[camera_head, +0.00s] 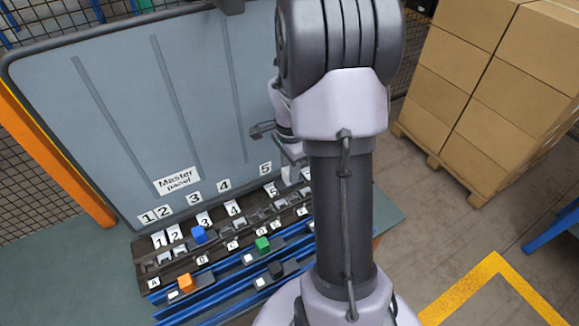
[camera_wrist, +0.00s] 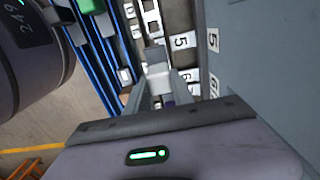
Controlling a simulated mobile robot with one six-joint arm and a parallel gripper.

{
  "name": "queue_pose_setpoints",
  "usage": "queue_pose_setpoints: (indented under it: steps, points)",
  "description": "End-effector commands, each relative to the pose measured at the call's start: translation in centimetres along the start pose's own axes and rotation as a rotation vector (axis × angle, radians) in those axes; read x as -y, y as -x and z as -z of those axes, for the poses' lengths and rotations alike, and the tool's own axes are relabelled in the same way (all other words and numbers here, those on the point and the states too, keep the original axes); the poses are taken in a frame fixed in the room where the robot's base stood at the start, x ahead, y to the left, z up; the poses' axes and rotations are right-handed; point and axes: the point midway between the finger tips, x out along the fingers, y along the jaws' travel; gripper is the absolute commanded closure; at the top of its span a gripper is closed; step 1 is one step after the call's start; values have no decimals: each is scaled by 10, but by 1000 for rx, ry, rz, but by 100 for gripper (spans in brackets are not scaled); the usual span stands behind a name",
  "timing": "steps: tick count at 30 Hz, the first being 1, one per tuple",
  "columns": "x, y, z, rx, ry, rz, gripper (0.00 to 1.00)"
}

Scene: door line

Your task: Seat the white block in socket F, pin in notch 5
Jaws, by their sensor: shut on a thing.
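The white block (camera_wrist: 158,74) is between the fingers of my gripper (camera_wrist: 160,82) in the wrist view, over the dark socket strip (camera_wrist: 152,20). In the head view the white block (camera_head: 291,174) shows just left of my arm, above the strip's right end. My gripper is shut on it. A 5 label (camera_wrist: 181,42) lies close by, and a 6 label (camera_wrist: 213,87) is at its right. The letter at the strip's right end (camera_head: 302,211) is too small to read surely as F. The pin and the socket under the block are hidden.
A blue block (camera_head: 198,234) sits on the strip. An orange block (camera_head: 186,282), a green block (camera_head: 262,244) and a black block (camera_head: 275,269) stand along the blue rails (camera_head: 215,290). The grey panel (camera_head: 150,100) rises behind. Cartons (camera_head: 480,90) stand at right.

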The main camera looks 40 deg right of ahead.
Motion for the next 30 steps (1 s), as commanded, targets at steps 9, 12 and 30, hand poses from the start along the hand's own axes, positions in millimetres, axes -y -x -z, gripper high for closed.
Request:
queue_pose_setpoints:
  steps: [9, 12, 30]
  points:
    - [0, -36, 0, 0, 1, 1, 100]
    - [0, -34, 0, 0, 1, 1, 100]
    - [0, -56, 0, 0, 1, 1, 100]
